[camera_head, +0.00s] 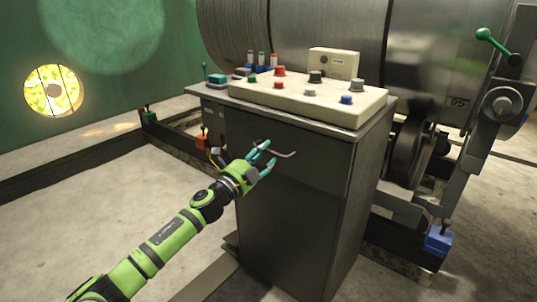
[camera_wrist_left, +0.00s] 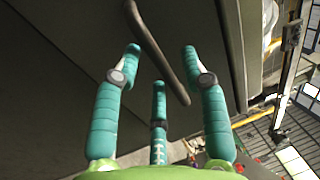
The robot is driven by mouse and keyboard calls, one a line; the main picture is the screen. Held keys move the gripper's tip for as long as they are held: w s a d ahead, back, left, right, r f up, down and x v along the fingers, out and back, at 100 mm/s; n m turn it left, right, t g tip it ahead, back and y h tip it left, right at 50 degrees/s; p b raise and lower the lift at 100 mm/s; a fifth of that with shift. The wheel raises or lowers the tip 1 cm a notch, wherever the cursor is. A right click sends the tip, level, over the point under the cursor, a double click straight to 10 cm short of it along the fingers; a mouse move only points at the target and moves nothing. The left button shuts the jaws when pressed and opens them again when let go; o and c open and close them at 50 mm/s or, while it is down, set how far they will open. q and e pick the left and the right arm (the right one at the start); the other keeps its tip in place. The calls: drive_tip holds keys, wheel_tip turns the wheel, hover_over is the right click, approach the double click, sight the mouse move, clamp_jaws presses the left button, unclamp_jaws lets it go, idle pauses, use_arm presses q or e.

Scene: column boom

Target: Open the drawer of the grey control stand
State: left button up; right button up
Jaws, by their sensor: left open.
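The grey control stand (camera_head: 292,215) stands in the middle of the head view. Its drawer front (camera_head: 315,165) is at the top of the stand, and it looks closed. A thin bar handle (camera_head: 288,154) is on the drawer front; the handle also shows in the left wrist view (camera_wrist_left: 158,50). My left gripper (camera_head: 264,160) is open at the left end of the handle. In the left wrist view its teal fingers (camera_wrist_left: 160,70) are spread, with the bar running between their tips. I cannot tell whether they touch it. My right gripper is not in view.
A cream control panel (camera_head: 305,97) with coloured knobs sits on top of the stand. A large metal drum (camera_head: 325,40) is behind. A lever with a green knob (camera_head: 484,35) is at the right. The floor (camera_head: 110,210) at the left is clear.

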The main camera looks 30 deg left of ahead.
use_arm(q)
drive_tip(key=shift+x, duration=0.8)
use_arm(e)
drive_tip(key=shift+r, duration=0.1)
use_arm(q)
clamp_jaws()
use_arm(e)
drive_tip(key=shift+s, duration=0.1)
